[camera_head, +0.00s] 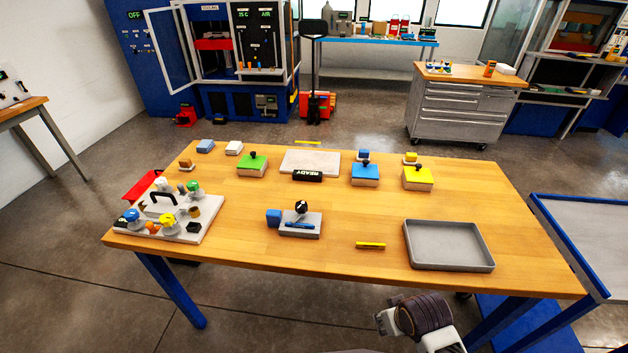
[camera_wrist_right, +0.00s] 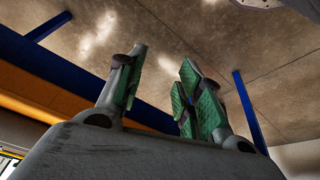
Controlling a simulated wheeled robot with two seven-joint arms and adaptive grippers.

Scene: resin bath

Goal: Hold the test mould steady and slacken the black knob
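The test mould is most likely the pale block (camera_head: 311,230) at the front middle of the wooden table. My right arm shows at the bottom of the head view, in front of the table edge and well short of the mould. In the right wrist view my right gripper (camera_wrist_right: 162,75) has its green-padded fingers apart with nothing between them. My left gripper is not in view.
A grey tray (camera_head: 448,266) lies at the front right, with a yellow bar (camera_head: 370,245) left of it. A white fixture board (camera_head: 205,228) with coloured knobs fills the left end. Green, blue and yellow blocks stand farther back beside a pale plate (camera_head: 310,160).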

